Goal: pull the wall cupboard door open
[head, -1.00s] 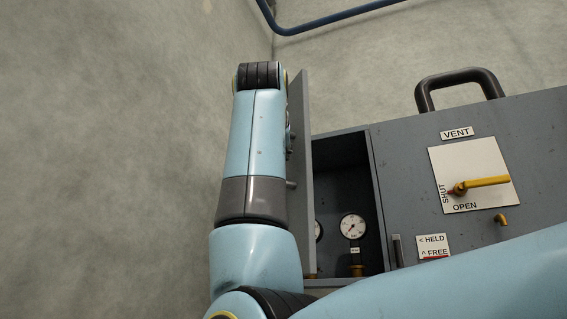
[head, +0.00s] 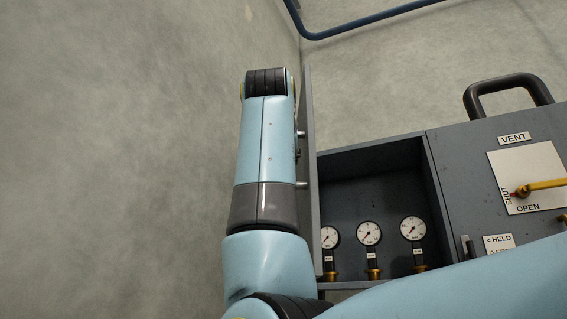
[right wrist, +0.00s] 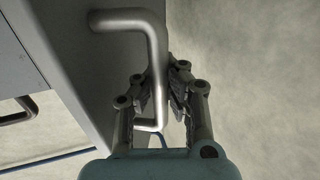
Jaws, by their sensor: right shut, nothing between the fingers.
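The wall cupboard (head: 432,165) is grey, and its dark inside is exposed with several gauges (head: 369,233) showing. Its door (head: 309,150) stands swung out at the left side, seen nearly edge-on in the head view. The bent metal door handle (right wrist: 157,60) shows in the right wrist view. My right gripper (right wrist: 170,80) is right at the handle with its fingers shut, the bar overlapping them in the picture. I cannot tell whether they touch it. In the head view my arm hides this gripper and most of the handle. My left gripper is not in view.
A bare wall (head: 120,150) rises at the left, close to my arm and the door. Right of the opening is a panel with a VENT label (head: 514,138), a yellow lever (head: 545,185) and a HELD/FREE label (head: 497,241). A blue pipe (head: 370,22) runs above.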

